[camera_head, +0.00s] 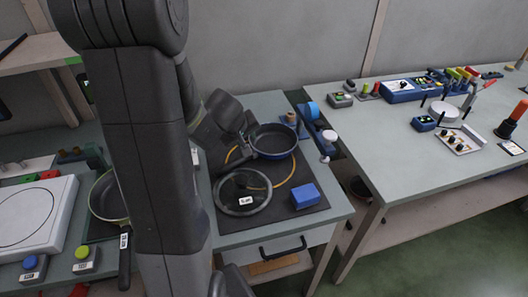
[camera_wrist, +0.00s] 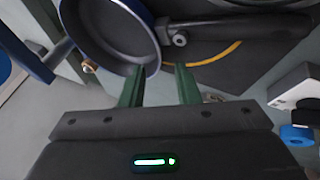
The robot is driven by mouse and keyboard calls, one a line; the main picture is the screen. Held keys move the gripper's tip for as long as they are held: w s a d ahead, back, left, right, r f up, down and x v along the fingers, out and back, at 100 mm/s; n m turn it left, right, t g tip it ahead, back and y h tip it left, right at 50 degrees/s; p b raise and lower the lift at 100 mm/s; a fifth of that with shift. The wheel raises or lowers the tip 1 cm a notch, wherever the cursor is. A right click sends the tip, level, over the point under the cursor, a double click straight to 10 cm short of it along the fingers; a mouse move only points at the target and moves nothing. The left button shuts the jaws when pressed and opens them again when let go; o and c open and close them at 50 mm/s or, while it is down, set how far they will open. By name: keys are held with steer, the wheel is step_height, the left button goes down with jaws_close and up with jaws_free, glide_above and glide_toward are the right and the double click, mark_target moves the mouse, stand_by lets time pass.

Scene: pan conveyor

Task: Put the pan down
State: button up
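A dark blue-grey frying pan (camera_head: 273,140) sits at the back of a dark mat (camera_head: 262,222) on the middle bench, seemingly resting on it. In the wrist view the pan (camera_wrist: 108,28) fills the upper left, its black handle (camera_wrist: 225,27) pointing right. My gripper (camera_wrist: 159,68) has two green fingers standing apart with nothing between them. The fingertips are close to the pan's rim and the handle's root; I cannot tell whether they touch. The handle lies beyond the tips. In the head view my wrist hides the fingers and most of the handle.
A labelled glass lid (camera_head: 243,197) and a blue block (camera_head: 305,195) lie on the mat's front part. A second pan (camera_head: 106,198) is on the left bench, partly behind my arm. A blue fixture (camera_head: 317,125) stands right of the pan. The right bench holds several devices.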

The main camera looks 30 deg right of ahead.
mark_target(256, 152)
steer(key=b+x, duration=0.1)
steer(key=x, duration=0.4)
steer(key=shift+d+f+b, duration=0.15)
steer(key=shift+b, duration=0.25)
jaws_close()
